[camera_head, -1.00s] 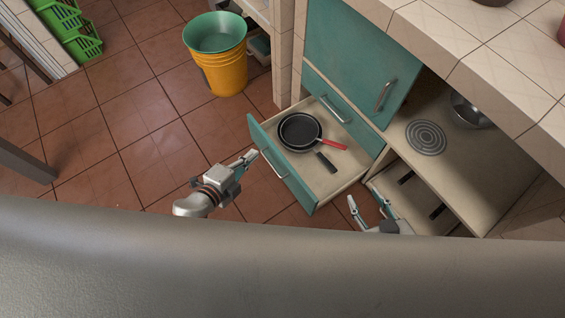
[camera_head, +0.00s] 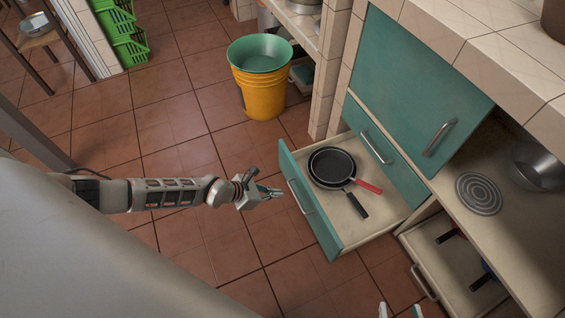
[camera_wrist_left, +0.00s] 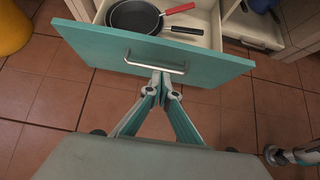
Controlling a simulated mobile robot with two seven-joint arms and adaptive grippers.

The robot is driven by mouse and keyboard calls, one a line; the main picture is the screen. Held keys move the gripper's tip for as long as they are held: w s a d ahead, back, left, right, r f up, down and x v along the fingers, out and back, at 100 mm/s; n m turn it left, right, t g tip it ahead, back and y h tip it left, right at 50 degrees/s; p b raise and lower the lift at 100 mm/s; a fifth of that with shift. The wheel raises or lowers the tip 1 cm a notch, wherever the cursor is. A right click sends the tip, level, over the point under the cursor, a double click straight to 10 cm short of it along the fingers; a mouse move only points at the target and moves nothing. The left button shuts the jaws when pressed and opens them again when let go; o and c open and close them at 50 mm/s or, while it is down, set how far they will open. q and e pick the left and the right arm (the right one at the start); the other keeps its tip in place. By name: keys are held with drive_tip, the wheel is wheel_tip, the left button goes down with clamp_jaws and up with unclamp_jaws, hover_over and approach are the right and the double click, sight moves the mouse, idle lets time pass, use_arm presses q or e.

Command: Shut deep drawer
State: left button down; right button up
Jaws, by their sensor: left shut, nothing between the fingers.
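The deep drawer (camera_head: 372,226) is pulled out, with a teal front (camera_head: 322,228) and a metal bar handle (camera_head: 300,197). Two dark pans (camera_head: 331,164) lie in it, one with a red handle. My left gripper (camera_head: 280,192) is shut and empty, just in front of the drawer front. In the left wrist view its closed fingertips (camera_wrist_left: 160,78) are close below the drawer handle (camera_wrist_left: 155,66); I cannot tell whether they touch. My right gripper (camera_head: 400,311) shows only its two fingertips, spread apart, at the bottom edge of the head view.
A second, shallower drawer (camera_head: 447,279) is out at the right, with dark-handled items in it. A teal cabinet door (camera_head: 415,80) hangs above the deep drawer. A yellow bucket (camera_head: 263,97) stands on the floor behind. The tiled floor left of the drawer is free.

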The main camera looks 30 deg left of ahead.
use_arm(q)
wheel_tip(320, 180, down, 3)
drive_tip(key=d, duration=0.1)
drive_tip(key=b, duration=0.4)
approach(306, 191)
drive_tip(key=x, duration=0.5)
drive_tip(key=shift+w+d+f, duration=0.15)
drive_tip(key=shift+d+f, duration=0.05)
drive_tip(key=shift+f, duration=0.15)
use_arm(e)
drive_tip(key=shift+m+t+y, duration=0.5)
drive_tip(key=shift+m, duration=0.1)
drive_tip(key=a+r, duration=0.1)
drive_tip(key=w+a, duration=0.1)
drive_tip(key=w+a+r, duration=0.1)
drive_tip(key=shift+a+r, duration=0.3)
drive_tip(key=shift+r, duration=0.05)
use_arm(q)
drive_tip(key=shift+w, duration=0.1)
use_arm(e)
drive_tip(key=shift+s, duration=0.1)
